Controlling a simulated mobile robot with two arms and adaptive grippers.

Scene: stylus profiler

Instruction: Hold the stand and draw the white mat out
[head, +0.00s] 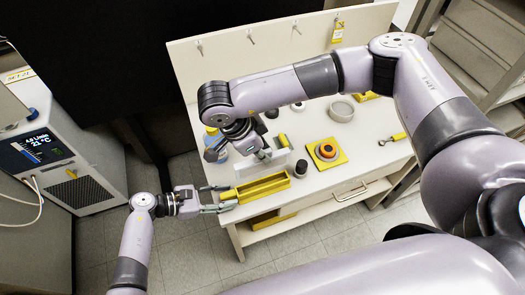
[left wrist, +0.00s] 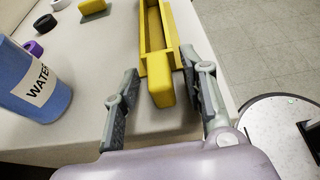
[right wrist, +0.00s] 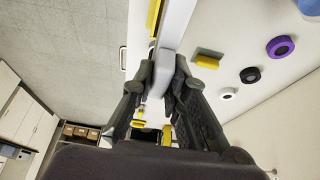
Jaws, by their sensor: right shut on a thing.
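The stand appears to be the long yellow trough (head: 263,188), with a yellow end block (left wrist: 160,88) at the table's near left edge. My left gripper (head: 222,199) is open, its fingers on either side of that end block with gaps showing in the left wrist view. My right gripper (right wrist: 163,80) is shut on the white piece's end, which shows in the right wrist view (right wrist: 176,25).
A blue water bottle (left wrist: 35,85) stands beside the trough. A pegboard panel (head: 285,45) backs the table. Open floor lies in front.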

